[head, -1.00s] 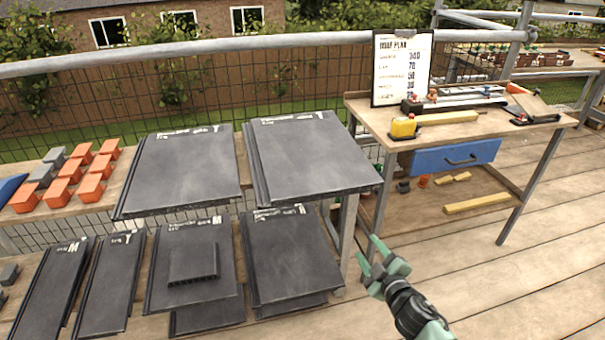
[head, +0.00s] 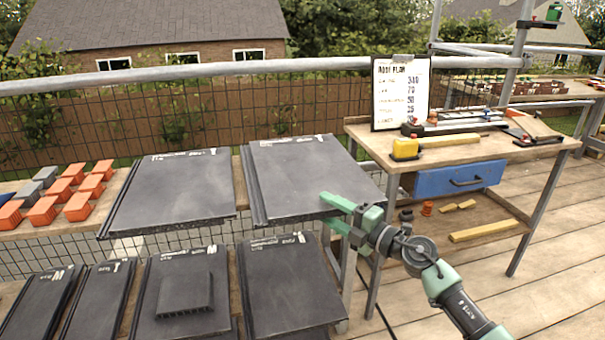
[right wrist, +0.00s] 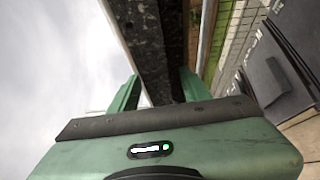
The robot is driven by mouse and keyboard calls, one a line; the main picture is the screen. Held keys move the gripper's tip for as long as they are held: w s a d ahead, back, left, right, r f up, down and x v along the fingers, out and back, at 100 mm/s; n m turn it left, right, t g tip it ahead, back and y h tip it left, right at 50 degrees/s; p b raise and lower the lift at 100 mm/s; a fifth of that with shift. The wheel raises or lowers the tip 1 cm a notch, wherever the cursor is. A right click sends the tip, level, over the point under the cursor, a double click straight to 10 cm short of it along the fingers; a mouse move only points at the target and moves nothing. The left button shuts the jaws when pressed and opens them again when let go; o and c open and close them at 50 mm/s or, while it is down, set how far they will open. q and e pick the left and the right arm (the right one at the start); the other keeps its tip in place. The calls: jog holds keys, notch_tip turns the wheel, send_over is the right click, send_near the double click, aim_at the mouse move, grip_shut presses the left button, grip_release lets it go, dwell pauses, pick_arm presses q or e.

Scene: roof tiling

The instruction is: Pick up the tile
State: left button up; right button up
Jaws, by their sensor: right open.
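Two large dark grey tiles lie side by side on the upper shelf, the right tile (head: 300,175) and the left tile (head: 175,190). My right gripper (head: 332,212) is open at the near right edge of the right tile. In the head view one finger shows over that edge and the other lower, below it. In the right wrist view, a dark tile edge (right wrist: 160,45) runs between the two green fingers (right wrist: 158,92). I cannot tell whether the fingers touch it. My left gripper is not in view.
Orange blocks (head: 80,205) sit at left. A workbench (head: 370,134) with a blue drawer (head: 458,178) and a roof plan clipboard (head: 400,92) stands at right. The deck at right is clear.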

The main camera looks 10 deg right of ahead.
jog(key=shift+x, duration=0.95)
jog(key=shift+s, duration=0.1)
grip_shut()
jog(key=shift+f, duration=0.1)
dwell(0.4)
jog(key=shift+r, duration=0.2)
